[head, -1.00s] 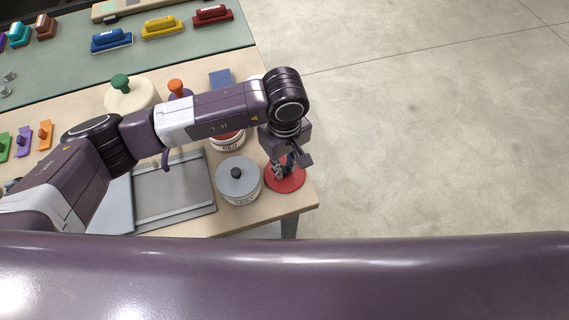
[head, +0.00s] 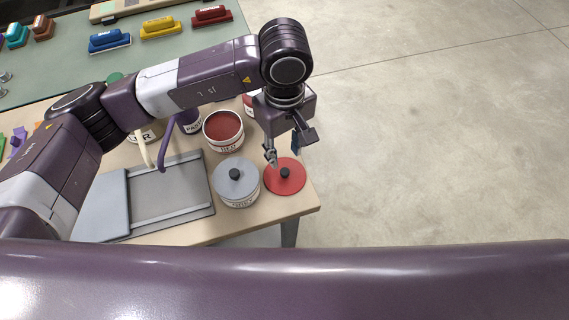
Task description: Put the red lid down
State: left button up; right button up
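The red lid (head: 297,184), a flat disc with a black knob, lies flat on the table near its right front corner. My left gripper (head: 283,152) is just behind and above the lid in the head view. Its fingers are apart with nothing between them, and the knob shows clear of them. The red can (head: 223,146), labelled RED, stands without a lid behind and to the left, with dark red inside. My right gripper is not in view.
A can with a grey lid (head: 236,187) stands close to the left of the red lid. A grey tray (head: 166,192) lies further left. The table's right edge is near the lid, with bare floor (head: 440,140) beyond. My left arm hides part of the table behind.

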pick_arm(q)
jog(key=shift+r+b, duration=0.5)
jog(key=shift+r, duration=1.8)
